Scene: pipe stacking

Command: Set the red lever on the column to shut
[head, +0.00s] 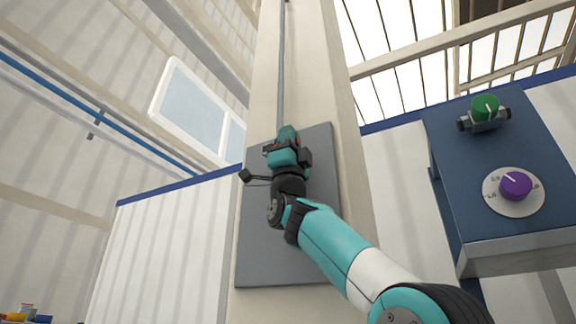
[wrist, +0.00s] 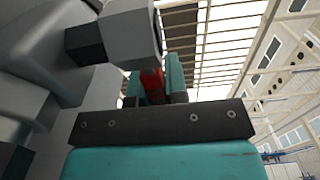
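The red lever (wrist: 153,86) shows in the wrist view between the two teal fingers of my gripper (wrist: 155,80), below a grey valve body (wrist: 130,36). No clear gap shows between lever and fingers, so the gripper looks shut on it. In the head view my gripper (head: 287,140) is up against the grey plate (head: 255,255) on the column (head: 300,70). Only a small spot of red (head: 297,142) shows there. My wrist and gripper hide most of the valve and lever, and no marks for the lever's positions can be read.
A blue panel box (head: 460,165) stands to the right of the column, with a green knob (head: 485,107) and a purple dial (head: 515,185). Small coloured items (head: 28,312) show at the bottom left. The space left of the column is free.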

